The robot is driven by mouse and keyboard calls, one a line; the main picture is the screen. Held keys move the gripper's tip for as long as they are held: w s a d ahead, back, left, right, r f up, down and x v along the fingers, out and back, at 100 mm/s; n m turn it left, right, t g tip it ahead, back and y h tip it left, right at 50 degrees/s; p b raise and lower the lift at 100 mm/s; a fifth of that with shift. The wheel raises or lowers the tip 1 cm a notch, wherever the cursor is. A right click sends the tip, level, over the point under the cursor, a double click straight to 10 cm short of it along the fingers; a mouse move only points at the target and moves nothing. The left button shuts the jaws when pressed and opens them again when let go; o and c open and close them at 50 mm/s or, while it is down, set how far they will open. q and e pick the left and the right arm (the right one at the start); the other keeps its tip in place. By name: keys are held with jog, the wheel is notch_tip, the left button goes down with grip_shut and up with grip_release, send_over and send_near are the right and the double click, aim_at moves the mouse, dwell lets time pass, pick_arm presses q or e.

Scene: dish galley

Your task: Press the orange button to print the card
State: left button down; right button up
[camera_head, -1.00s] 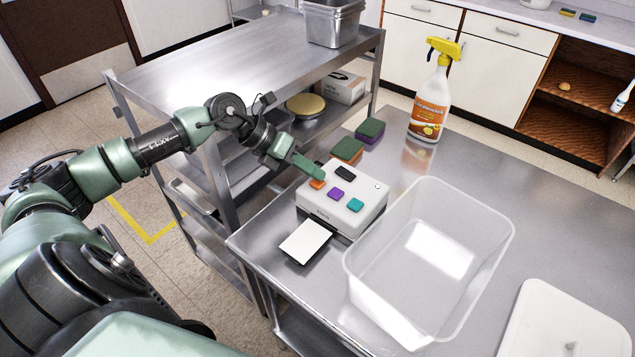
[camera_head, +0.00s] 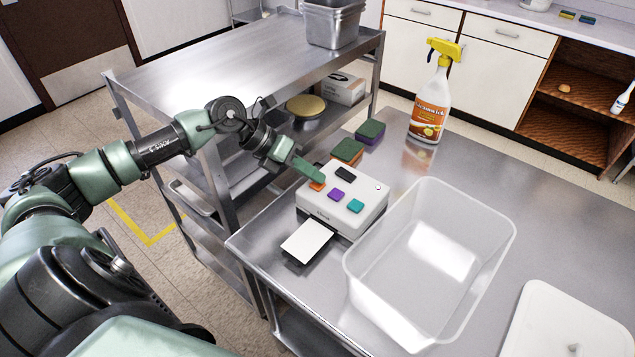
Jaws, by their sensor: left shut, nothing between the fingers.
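The white card printer (camera_head: 345,209) stands on the steel table. On its top are a dark button (camera_head: 345,174), a purple button (camera_head: 336,195), a teal button (camera_head: 355,206) and the orange button (camera_head: 316,185). My left gripper (camera_head: 318,177) is shut and empty, its green fingertips over the orange button and partly hiding it. The tips look to be at or just above the button; I cannot tell whether they touch it. A white card (camera_head: 307,241) lies on the dark tray at the printer's front. My right gripper is not in view.
A clear plastic bin (camera_head: 480,285) stands right of the printer. Two sponges, one green and orange (camera_head: 348,151), one green and purple (camera_head: 370,132), lie behind it. A spray bottle (camera_head: 430,108) stands farther back. A white lidded board (camera_head: 565,330) is at lower right.

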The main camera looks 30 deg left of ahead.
aim_at(313, 184)
pick_arm(q)
jog(key=shift+f, duration=0.1)
dwell(0.3)
jog(key=shift+r+p, duration=0.5)
jog(key=shift+r, duration=0.4)
jog(key=shift+r+p, duration=1.5)
jog(key=shift+r, duration=1)
jog(key=shift+f, duration=0.1)
